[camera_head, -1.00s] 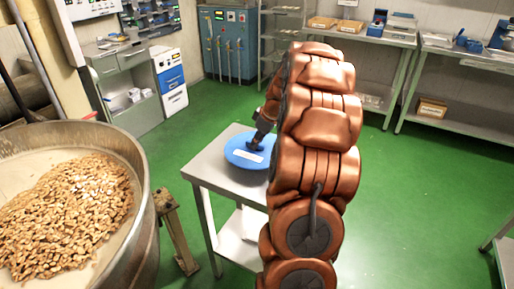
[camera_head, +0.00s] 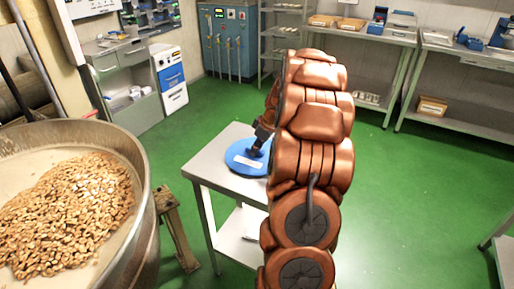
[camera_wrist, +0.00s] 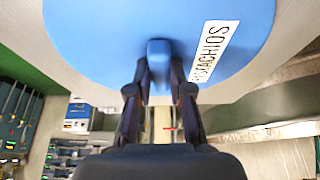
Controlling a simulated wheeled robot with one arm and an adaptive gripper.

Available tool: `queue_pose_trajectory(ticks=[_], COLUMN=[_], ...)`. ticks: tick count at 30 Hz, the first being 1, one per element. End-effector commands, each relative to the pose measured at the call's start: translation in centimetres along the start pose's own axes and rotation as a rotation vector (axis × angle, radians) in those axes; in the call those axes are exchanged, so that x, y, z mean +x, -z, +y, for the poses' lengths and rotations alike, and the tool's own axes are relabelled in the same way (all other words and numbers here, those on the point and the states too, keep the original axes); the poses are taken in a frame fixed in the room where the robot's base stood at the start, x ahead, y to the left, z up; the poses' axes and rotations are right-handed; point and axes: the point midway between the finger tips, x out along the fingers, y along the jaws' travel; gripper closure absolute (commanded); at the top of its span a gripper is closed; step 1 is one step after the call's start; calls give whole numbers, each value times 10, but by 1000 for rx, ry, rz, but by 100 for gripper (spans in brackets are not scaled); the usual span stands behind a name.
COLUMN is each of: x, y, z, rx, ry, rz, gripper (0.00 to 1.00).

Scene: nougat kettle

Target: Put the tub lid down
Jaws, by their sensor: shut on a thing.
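The tub lid (camera_head: 236,158) is a round blue disc with a white label, at the left part of a small metal table (camera_head: 208,174). In the wrist view the lid (camera_wrist: 95,40) fills the top, its label reading "PISTACHIOS", partly covered by a finger. My gripper (camera_wrist: 159,82) is shut on the lid's blue knob (camera_wrist: 158,48), one finger on each side. In the head view my gripper (camera_head: 256,150) is at the middle of the lid. The lid looks level, low over or on the tabletop; I cannot tell if it touches. My arm hides the table's right part.
A large kettle (camera_head: 148,215) of nuts stands at the left, with a wooden post (camera_head: 177,232) between it and the table. Shelving benches (camera_head: 385,45) line the back wall. Green floor (camera_head: 420,200) is clear on the right.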

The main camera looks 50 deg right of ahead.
Motion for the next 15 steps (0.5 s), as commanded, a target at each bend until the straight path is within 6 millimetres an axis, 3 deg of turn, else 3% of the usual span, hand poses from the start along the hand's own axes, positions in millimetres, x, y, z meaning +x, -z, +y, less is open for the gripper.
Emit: queue_pose_trajectory(ticks=[8,15], x=[0,0], y=[0,0], z=[0,0], rx=[0,0], ry=[0,0], rz=[0,0], gripper=[55,55])
